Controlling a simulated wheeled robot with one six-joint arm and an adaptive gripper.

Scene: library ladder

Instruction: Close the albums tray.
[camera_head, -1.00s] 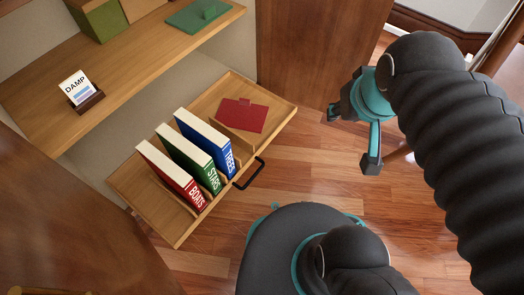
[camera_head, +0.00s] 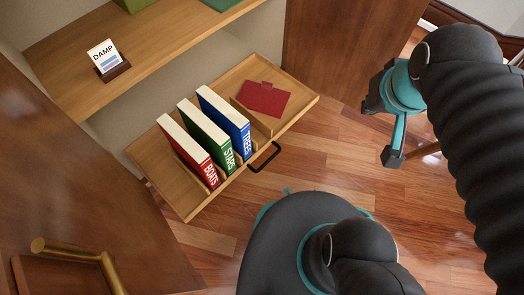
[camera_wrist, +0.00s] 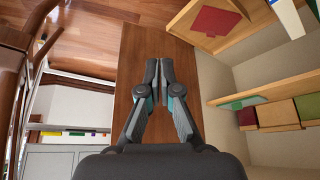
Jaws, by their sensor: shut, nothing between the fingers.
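The albums tray (camera_head: 250,70) is a wooden pull-out tray, extended below a shelf in the head view. It holds three upright albums: red BOATS (camera_head: 192,155), green STARS (camera_head: 208,138) and blue TREES (camera_head: 226,122). A dark red folder (camera_head: 264,98) lies flat in its right part. A black handle (camera_head: 265,159) is on its front edge. My gripper (camera_head: 388,130) is to the right of the tray, apart from it. In the wrist view my gripper (camera_wrist: 159,73) is shut and empty, and the tray (camera_wrist: 248,30) shows at upper right.
The shelf (camera_head: 150,50) above the tray bears a DAMP card (camera_head: 103,55) in a dark stand. A brown panel (camera_head: 325,45) stands beyond the tray. A brass handle (camera_head: 80,250) is at lower left. Wooden floor (camera_head: 330,150) is clear between tray and gripper.

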